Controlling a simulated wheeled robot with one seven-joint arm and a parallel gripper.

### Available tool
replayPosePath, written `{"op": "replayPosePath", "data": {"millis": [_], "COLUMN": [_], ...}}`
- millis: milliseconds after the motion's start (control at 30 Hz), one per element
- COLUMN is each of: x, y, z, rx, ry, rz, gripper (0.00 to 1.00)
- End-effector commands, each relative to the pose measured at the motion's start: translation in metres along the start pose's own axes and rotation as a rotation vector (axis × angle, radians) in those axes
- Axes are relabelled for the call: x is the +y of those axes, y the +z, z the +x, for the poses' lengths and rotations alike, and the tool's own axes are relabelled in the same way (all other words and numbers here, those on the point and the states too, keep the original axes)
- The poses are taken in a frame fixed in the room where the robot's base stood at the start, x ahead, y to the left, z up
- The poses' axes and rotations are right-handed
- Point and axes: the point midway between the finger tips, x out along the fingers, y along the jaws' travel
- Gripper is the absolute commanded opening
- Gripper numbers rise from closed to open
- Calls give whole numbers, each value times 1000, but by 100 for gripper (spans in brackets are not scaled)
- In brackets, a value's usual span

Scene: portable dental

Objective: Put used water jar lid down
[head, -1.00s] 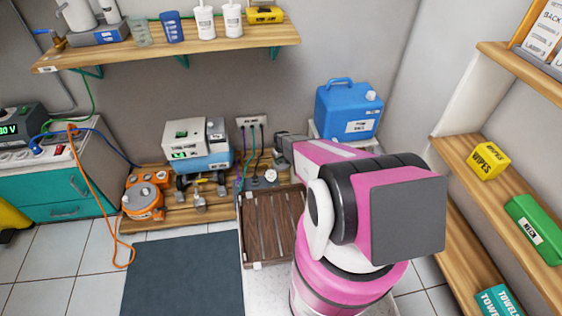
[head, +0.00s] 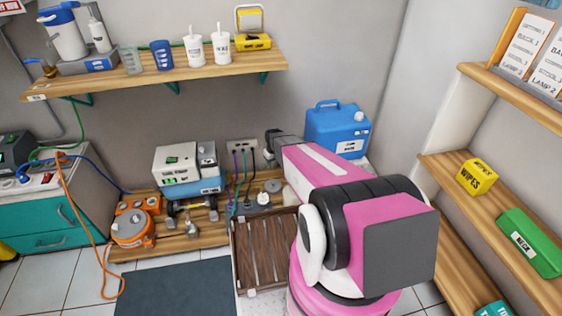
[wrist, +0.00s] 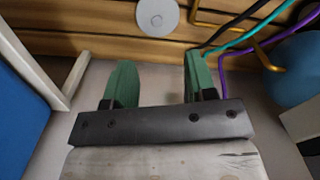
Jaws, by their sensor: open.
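A flat grey round lid with a small centre knob (head: 273,186) lies on the wooden bench top, at the back near the cables. It also shows in the wrist view (wrist: 157,17), at the top edge, beyond my fingertips and apart from them. My gripper (wrist: 158,75) is open, with two green fingers spread and nothing between them. In the head view my gripper (head: 273,152) hangs above the lid, in front of the wall. A pale object (head: 290,197) beside the lid is partly hidden by my arm; I cannot tell whether it is the jar.
A blue jug (head: 337,130) stands to the right of the gripper. Cables run from a wall outlet (head: 242,147) just left of it. A white and blue unit (head: 187,172) stands farther left. A slatted wooden tray (head: 262,255) lies in front of the bench.

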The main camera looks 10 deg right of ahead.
Motion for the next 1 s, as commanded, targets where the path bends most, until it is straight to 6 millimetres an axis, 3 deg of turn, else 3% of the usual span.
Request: {"op": "replayPosePath", "data": {"millis": [33, 100, 300, 433, 633, 1000], "x": [-10, -18, -44, -58, -68, -69], "y": [33, 59, 139, 183, 218, 220], "z": [-40, -78, -173, -217, -250, -253], "rx": [3, 4, 5, 6, 6, 4], "ry": [1, 1, 1, 1, 1, 1], "rz": [27, 68, 180, 242, 296, 305], "gripper": [51, 51, 51, 51, 51, 51]}}
